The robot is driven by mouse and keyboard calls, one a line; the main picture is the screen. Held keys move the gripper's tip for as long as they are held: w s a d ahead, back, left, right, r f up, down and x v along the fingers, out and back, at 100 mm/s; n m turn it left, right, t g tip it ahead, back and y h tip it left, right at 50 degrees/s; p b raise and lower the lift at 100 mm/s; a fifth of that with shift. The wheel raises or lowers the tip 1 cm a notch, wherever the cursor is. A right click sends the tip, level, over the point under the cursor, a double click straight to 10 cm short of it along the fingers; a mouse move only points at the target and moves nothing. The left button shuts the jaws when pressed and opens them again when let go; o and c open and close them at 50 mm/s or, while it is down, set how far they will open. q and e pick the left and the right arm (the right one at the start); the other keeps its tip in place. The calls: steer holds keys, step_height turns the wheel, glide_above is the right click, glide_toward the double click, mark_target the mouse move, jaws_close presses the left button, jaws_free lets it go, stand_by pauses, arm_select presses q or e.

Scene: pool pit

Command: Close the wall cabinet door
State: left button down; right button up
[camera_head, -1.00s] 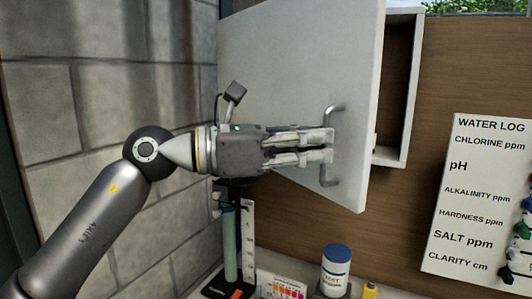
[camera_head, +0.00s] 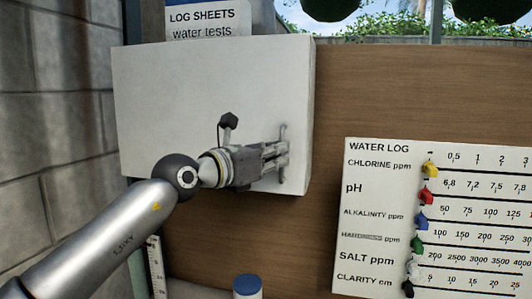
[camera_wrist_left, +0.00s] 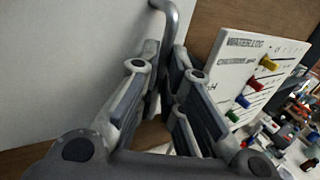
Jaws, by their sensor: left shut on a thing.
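The white wall cabinet door (camera_head: 190,95) lies flat across the cabinet front in the head view, and no interior shows. Its grey bar handle (camera_head: 282,150) is upright near the door's right edge. My left gripper (camera_head: 280,162) is at the handle, with its fingers shut around it. In the left wrist view the handle (camera_wrist_left: 168,30) runs down between the fingers of my left gripper (camera_wrist_left: 160,75), beside the white door (camera_wrist_left: 70,60). The handle's lower part is hidden by the fingers. My right gripper is not in view.
A log sheets box (camera_head: 205,20) stands on top of the cabinet. A water log board (camera_head: 385,220) with coloured sliders hangs to the right on the wooden wall (camera_head: 400,90). A blue-capped container (camera_head: 247,286) stands below. A block wall (camera_head: 60,130) is at the left.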

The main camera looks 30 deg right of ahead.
arm_select(q)
steer(key=shift+s+d+r, duration=0.15)
steer(key=shift+d+r, duration=0.15)
steer(key=shift+r, duration=0.05)
